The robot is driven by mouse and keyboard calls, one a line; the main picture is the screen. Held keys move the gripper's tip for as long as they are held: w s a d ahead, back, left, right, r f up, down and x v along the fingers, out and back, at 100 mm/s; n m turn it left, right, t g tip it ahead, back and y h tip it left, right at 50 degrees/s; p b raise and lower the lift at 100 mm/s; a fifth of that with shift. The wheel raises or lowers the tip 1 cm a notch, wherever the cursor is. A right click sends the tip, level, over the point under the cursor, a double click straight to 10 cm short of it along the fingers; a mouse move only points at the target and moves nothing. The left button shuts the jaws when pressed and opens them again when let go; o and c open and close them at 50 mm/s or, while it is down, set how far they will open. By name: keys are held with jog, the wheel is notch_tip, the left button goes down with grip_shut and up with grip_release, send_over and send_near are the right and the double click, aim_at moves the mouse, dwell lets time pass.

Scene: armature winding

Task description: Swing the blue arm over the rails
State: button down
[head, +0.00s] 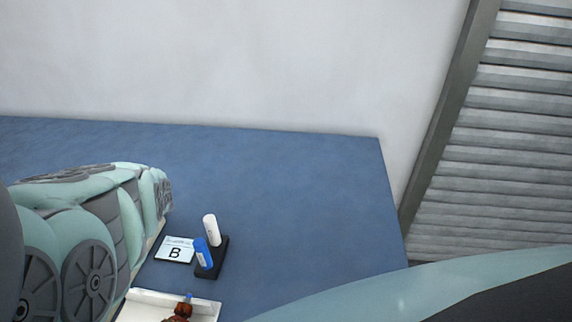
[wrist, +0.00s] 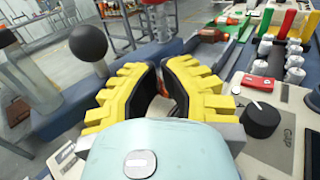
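In the wrist view my gripper (wrist: 160,74) has yellow toothed fingers with black inner pads. A narrow gap shows between the fingers, and I see nothing held in it. A black ball knob (wrist: 88,43) stands to the left of the fingers, apart from them. A blue-grey bar (wrist: 62,122) runs below the knob and passes behind the fingers; I cannot tell whether it is the blue arm or part of the bench. I cannot pick out the rails with certainty. The head view does not show the gripper's fingers.
In the wrist view a panel with a black dial (wrist: 260,119) lies close right of my gripper, with several coloured handles beyond.

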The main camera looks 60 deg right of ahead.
jog(key=shift+a+f, duration=0.1)
jog(key=shift+a, duration=0.15)
jog(key=shift+a+n+g, duration=0.15)
jog(key=shift+n+g, duration=0.15)
jog(key=shift+g, duration=0.1)
jog(key=shift+a, duration=0.2)
